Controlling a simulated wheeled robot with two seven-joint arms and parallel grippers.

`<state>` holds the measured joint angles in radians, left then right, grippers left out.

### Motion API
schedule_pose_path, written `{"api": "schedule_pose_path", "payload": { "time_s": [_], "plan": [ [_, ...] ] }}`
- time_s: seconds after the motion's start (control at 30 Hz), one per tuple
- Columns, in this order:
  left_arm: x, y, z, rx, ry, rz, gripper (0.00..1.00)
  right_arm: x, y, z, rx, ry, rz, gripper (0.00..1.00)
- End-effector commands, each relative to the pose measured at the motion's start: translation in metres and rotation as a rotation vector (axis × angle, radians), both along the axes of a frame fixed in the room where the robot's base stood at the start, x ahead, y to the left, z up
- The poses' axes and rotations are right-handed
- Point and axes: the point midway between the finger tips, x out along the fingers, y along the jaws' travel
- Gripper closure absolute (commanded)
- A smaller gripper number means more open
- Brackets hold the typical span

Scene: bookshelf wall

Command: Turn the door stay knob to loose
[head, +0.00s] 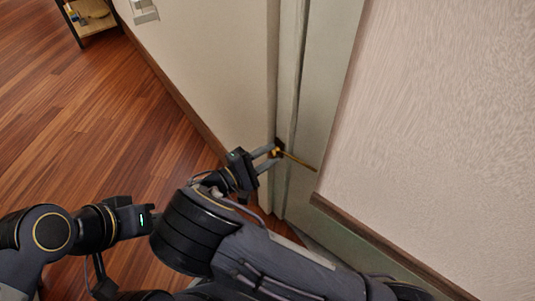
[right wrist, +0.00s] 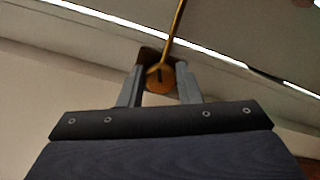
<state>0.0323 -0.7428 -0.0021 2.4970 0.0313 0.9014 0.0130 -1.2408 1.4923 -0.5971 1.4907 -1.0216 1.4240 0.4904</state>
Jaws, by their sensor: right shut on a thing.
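The door stay knob (right wrist: 160,78) is a round orange-yellow knob with a short dark mark on its face, in front of a dark brown mount (right wrist: 147,55). A thin brass-coloured rod (right wrist: 178,25) runs up from it in the right wrist view. In the head view the rod (head: 300,162) slants right from the knob across the grey-green frame or door edge. My right gripper (head: 269,160) is shut on the knob, one finger on each side; its fingers also show in the right wrist view (right wrist: 160,84).
A pale wall (head: 215,70) with a brown baseboard runs left of the frame. A light textured panel (head: 435,110) with a brown lower edge fills the right. A shelf (head: 92,18) stands at the top left. The wood floor (head: 75,120) is open on the left.

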Motion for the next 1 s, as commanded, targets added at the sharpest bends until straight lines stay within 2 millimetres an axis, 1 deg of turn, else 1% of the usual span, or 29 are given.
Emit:
{"api": "schedule_pose_path", "payload": {
  "time_s": [0.03, 0.13, 0.27, 0.5, 0.53, 0.67, 0.9, 1.0],
  "plan": [
    [0.000, 0.000, 0.014, 0.000, -0.001, 0.000, 0.64, 0.000, 0.000, 0.006, -0.025, 0.037, -0.001, 0.92],
    [0.000, 0.000, 0.025, 0.000, -0.001, 0.000, 0.64, 0.001, 0.000, 0.006, -0.079, 0.114, -0.002, 0.92],
    [0.000, 0.000, 0.027, 0.000, -0.001, 0.000, 0.64, 0.001, 0.000, 0.002, -0.117, 0.165, 0.000, 0.92],
    [0.000, 0.000, 0.025, 0.000, -0.001, 0.000, 0.64, 0.001, 0.001, 0.001, -0.118, 0.165, 0.000, 0.92],
    [0.000, 0.000, 0.025, 0.000, -0.001, 0.000, 0.64, 0.001, 0.001, 0.001, -0.117, 0.165, 0.000, 0.67],
    [0.000, 0.000, 0.025, 0.000, -0.001, 0.000, 0.64, 0.001, 0.001, 0.001, -0.117, 0.165, 0.000, 0.50],
    [0.000, 0.000, 0.025, 0.000, -0.001, 0.000, 0.64, 0.001, 0.001, 0.001, -0.116, 0.161, 0.000, 0.49],
    [0.000, 0.000, 0.020, 0.000, -0.001, 0.000, 0.64, 0.001, 0.001, 0.000, -0.102, 0.141, 0.000, 0.49]
  ]
}}
